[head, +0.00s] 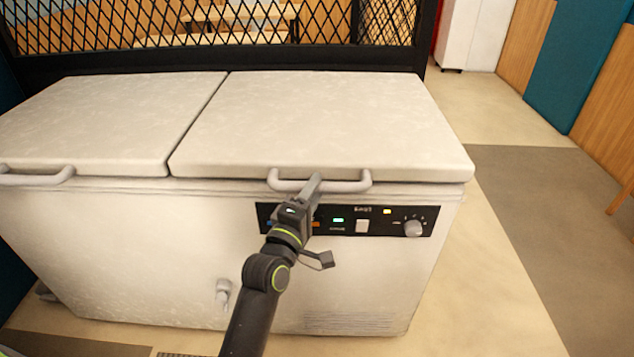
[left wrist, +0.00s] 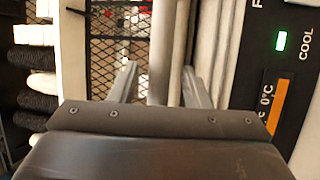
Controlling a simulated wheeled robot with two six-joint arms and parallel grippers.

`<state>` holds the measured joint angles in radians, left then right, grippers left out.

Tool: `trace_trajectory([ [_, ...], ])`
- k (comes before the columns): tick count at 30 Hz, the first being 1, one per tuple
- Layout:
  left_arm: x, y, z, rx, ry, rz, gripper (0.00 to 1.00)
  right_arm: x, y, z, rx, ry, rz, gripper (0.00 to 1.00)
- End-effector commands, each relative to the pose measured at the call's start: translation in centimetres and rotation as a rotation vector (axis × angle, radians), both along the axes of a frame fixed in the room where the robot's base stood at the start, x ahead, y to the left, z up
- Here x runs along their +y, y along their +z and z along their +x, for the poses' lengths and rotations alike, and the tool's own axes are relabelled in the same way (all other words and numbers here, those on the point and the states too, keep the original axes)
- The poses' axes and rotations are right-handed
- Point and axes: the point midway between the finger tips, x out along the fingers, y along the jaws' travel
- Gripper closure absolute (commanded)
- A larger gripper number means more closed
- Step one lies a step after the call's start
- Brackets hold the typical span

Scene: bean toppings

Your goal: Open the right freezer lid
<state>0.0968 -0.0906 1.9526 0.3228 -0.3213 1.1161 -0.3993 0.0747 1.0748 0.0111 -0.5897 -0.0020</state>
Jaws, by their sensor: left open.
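The white chest freezer (head: 150,240) has two lids side by side. The right freezer lid (head: 320,120) lies flat and closed, with a bar handle (head: 352,186) on its front edge. My left gripper (head: 313,184) is at the middle of this handle, its fingers pointing up and away. In the left wrist view, my open left gripper (left wrist: 160,78) has its two fingers apart, with the pale handle bar (left wrist: 163,45) appearing between them. I cannot tell whether either finger touches it. My right gripper is not in view.
The left lid (head: 100,120) is closed too, with its own handle (head: 38,179). A black control panel (head: 385,221) with a knob and lit lamps sits just below the right handle. A black mesh partition (head: 200,30) stands behind the freezer. Open floor (head: 490,260) lies to the right.

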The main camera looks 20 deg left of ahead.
Motion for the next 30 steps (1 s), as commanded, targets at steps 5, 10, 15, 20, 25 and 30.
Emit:
trace_trajectory([
  [5,-0.2,0.4,1.6,-0.001,0.000,0.002,0.57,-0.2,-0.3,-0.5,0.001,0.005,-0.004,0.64],
  [10,-0.2,0.3,2.0,0.000,0.000,0.000,0.57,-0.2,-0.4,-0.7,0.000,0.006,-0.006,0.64],
  [15,-0.2,0.3,2.0,0.000,0.000,0.000,0.57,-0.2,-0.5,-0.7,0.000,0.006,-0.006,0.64],
  [20,-0.2,0.3,2.0,0.000,0.000,0.000,0.74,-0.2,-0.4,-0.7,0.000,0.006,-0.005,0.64],
  [25,-0.2,0.3,2.0,0.001,0.000,0.000,0.96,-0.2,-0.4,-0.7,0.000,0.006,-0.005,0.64],
  [30,-0.2,0.3,2.0,0.001,0.000,0.000,1.00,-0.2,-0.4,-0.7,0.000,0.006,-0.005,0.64],
])
